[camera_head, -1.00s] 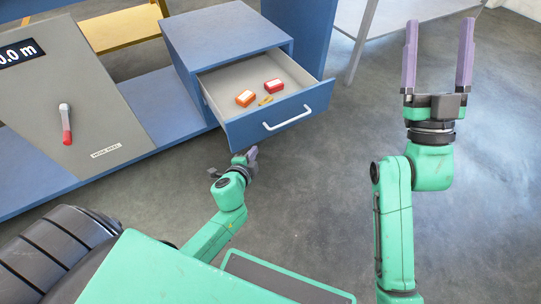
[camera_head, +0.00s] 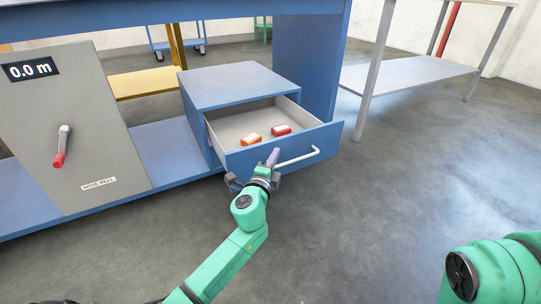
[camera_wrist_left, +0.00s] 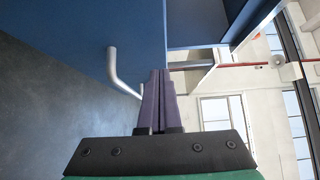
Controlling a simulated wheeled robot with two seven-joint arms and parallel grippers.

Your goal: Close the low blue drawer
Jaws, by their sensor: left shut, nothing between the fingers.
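The low blue drawer (camera_head: 327,137) is pulled open from its blue cabinet (camera_head: 228,84), with its grey inside showing. Its pale bar handle (camera_head: 299,158) is on the front. An orange box (camera_head: 252,139) and a red box (camera_head: 281,130) lie inside. My left gripper (camera_head: 272,157) is shut and empty, its fingertips at the drawer front just left of the handle. In the left wrist view, the shut purple fingers (camera_wrist_left: 159,85) point at the blue front (camera_wrist_left: 75,25), beside the handle (camera_wrist_left: 116,75). I cannot tell whether they touch it. My right gripper is out of view.
A grey hose reel panel (camera_head: 75,130) with a red-tipped crank (camera_head: 62,147) stands left of the cabinet on a blue base shelf (camera_head: 170,150). A grey table (camera_head: 410,72) stands at back right. The floor right of the drawer is clear.

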